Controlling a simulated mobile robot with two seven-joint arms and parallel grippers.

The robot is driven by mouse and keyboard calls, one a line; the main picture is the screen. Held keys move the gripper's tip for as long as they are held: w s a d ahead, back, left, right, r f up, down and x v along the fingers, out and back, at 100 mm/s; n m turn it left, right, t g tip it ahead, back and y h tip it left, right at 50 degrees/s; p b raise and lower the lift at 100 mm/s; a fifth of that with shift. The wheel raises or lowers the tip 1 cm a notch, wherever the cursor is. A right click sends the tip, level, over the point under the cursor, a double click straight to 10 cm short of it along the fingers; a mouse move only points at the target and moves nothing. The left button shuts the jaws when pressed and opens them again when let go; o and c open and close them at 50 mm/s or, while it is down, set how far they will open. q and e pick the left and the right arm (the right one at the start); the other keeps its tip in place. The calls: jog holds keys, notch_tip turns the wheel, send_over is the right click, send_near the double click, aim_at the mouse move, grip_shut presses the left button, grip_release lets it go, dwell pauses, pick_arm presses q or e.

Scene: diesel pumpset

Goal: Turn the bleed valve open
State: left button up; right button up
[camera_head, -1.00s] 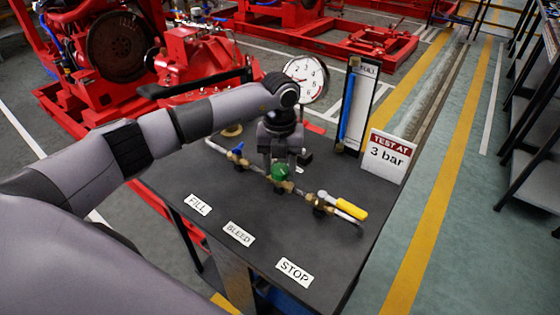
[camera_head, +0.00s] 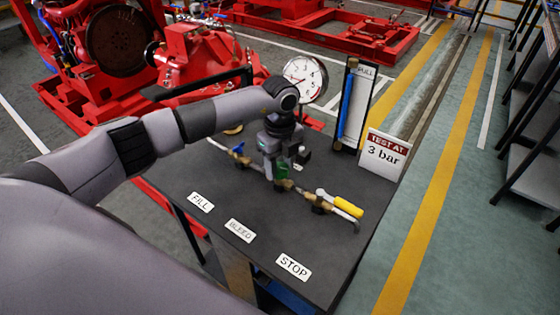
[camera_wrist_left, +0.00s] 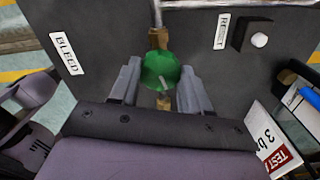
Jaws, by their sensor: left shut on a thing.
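The bleed valve's green knob (camera_wrist_left: 160,72) sits on a brass body in the middle of the pipe. It also shows in the head view (camera_head: 281,169), partly covered by my left gripper (camera_head: 275,174). In the wrist view, my left gripper's two fingers (camera_wrist_left: 160,78) stand on either side of the knob, shut on it. The white BLEED label (camera_head: 240,230) lies on the bench in front of the valve. My right gripper is in neither view.
On the same pipe are a blue-handled valve (camera_head: 238,150) at left and a yellow-handled valve (camera_head: 347,206) at right. A dial gauge (camera_head: 305,78), a tall sight tube (camera_head: 347,105) and a "TEST AT 3 bar" sign (camera_head: 384,155) stand behind. The dark bench front (camera_head: 215,225) is mostly clear.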

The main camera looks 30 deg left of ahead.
aim_at(281, 168)
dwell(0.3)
pick_arm(q)
jog(key=o, duration=1.1)
jog(key=shift+c, duration=0.2)
jog(key=shift+r, duration=0.15)
notch_tip(281, 168, up, 7)
jog(key=shift+f+b, duration=0.1)
jog(key=shift+b, duration=0.25)
